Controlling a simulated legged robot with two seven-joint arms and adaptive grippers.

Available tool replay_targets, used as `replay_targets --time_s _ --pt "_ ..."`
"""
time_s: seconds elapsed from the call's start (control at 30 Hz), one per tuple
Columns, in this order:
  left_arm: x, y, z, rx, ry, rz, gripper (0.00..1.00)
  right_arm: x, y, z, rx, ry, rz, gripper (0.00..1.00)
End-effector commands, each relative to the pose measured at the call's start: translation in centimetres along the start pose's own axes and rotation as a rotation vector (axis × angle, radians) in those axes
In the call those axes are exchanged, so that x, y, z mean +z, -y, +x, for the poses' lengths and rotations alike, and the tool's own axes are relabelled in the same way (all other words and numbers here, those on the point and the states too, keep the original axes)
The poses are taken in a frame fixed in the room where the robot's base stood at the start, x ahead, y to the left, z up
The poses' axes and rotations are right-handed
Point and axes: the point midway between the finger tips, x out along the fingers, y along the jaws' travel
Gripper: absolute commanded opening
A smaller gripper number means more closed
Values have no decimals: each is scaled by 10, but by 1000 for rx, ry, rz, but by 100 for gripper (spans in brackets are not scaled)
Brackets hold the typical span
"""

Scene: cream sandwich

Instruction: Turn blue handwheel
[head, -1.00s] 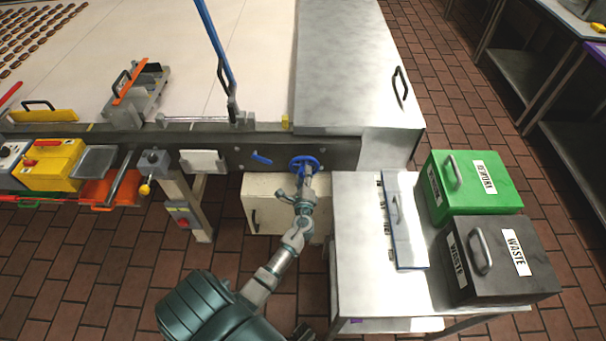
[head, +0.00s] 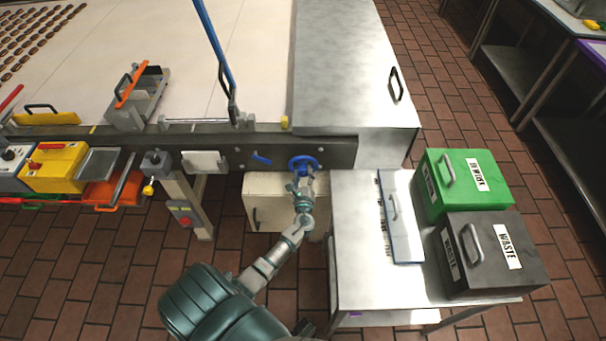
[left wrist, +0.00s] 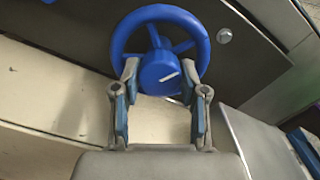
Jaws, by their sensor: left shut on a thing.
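The blue handwheel (head: 304,164) is mounted on the dark side rail of the conveyor, in the middle of the head view. In the left wrist view the handwheel (left wrist: 160,48) shows its round rim, spokes and a blue hub with a white mark pointing right and slightly up. My left gripper (head: 303,180) reaches it from the front. In the left wrist view the fingers of my left gripper (left wrist: 157,78) are on either side of the hub, shut on it, below the top of the rim. My right gripper is not in view.
A small blue lever (head: 261,158) sits on the rail left of the wheel. A steel table (head: 350,290) stands at the right, bearing a green box (head: 465,205) and a dark waste box (head: 520,285). A cream cabinet (head: 262,205) is below the rail.

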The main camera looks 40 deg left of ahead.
Motion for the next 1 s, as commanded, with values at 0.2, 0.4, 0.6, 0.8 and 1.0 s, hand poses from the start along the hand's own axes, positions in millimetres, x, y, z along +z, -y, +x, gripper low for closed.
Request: replay_targets --time_s 0.2,0.4,0.6,0.8,1.0 --pt "-9 -4 -4 4 -18 6 8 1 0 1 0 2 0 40" --pt "-9 -4 -4 3 -18 6 53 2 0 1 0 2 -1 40" --pt "-5 -2 -2 2 -10 5 68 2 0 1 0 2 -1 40" --pt "-3 -2 -4 1 -6 4 68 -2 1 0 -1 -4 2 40" --pt "-4 -2 -32 1 -9 3 68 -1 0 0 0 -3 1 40"
